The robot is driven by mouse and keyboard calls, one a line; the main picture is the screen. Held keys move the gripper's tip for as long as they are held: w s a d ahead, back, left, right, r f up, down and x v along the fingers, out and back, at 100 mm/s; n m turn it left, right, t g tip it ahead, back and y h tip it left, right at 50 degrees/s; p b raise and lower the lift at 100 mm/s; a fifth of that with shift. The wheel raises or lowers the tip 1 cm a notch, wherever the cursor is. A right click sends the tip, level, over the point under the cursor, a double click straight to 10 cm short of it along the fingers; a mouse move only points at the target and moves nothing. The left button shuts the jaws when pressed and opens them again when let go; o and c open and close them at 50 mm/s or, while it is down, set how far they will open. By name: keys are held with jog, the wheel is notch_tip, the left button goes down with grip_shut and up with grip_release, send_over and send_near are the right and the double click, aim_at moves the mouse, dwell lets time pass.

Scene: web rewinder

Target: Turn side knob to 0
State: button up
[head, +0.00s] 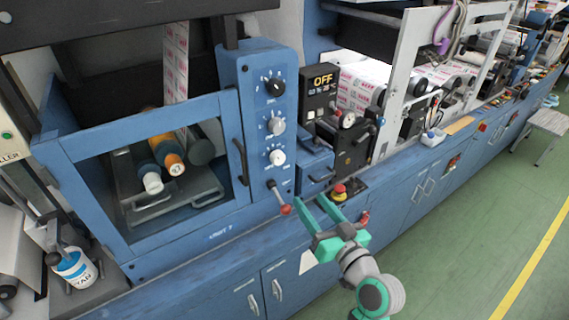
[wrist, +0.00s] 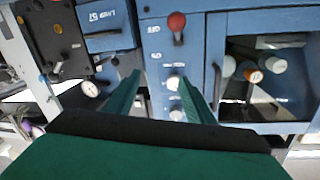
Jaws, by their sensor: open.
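Three round knobs sit one above another on the blue column: a black top knob (head: 275,87), a grey middle knob (head: 277,125) and a white lower knob (head: 277,157). Which one is the side knob I cannot tell. Below them a lever with a red ball (head: 285,209) sticks out. My gripper (head: 311,199) is open and empty, in front of the machine to the right of the red ball. In the wrist view my gripper (wrist: 159,76) points at the column, with the white lower knob (wrist: 173,83) between its fingers in the picture, not touched as far as I see.
An OFF display panel (head: 322,85) and a gauge (head: 348,119) stand right of the column. A red emergency button (head: 340,188) sits on the ledge near my gripper. A framed window with rollers (head: 165,160) is on the left.

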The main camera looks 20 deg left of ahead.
aim_at(280, 160)
notch_tip(280, 160, up, 6)
jog(key=a+n+g+y, duration=0.1)
jog(key=n+g+y, duration=0.1)
jog(key=n, duration=0.1)
jog(key=x, duration=1.1)
jog(key=shift+c, duration=0.7)
jog(key=c, duration=0.9)
